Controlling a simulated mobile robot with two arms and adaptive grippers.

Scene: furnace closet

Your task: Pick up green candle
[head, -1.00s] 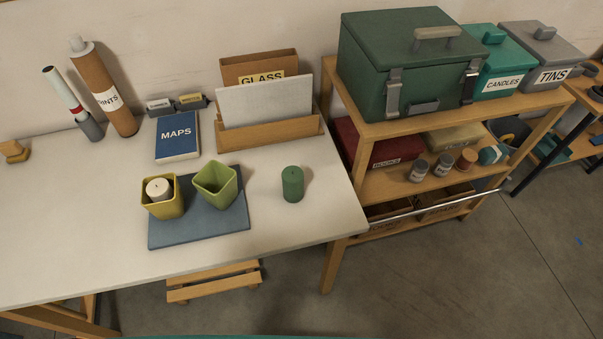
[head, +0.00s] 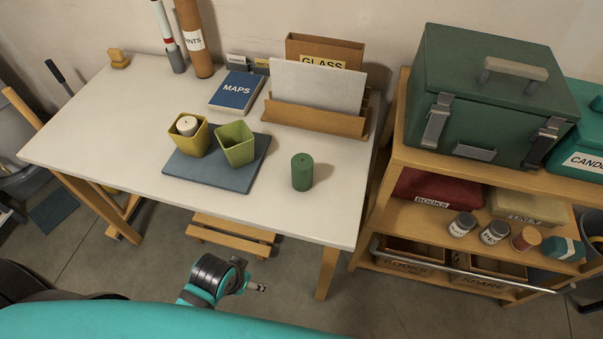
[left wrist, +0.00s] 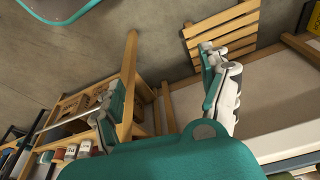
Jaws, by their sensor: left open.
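The green candle (head: 302,172) is a short upright cylinder on the white table (head: 110,125), near its right front part. It stands apart from the blue mat and the pots. It is not visible in the left wrist view. My left gripper (left wrist: 160,85) is open in the left wrist view, its two fingers wide apart with nothing between them. In the head view the end of my left arm shows low in front of the table, below the tabletop and well away from the candle. My right gripper is not in view.
A blue mat (head: 210,181) bears a yellow pot (head: 187,140) with a white candle and a green pot (head: 236,145). A wooden file holder (head: 315,118) stands behind the candle. Wooden shelves (head: 395,158) stand right of the table; a slatted stool (head: 232,235) is underneath.

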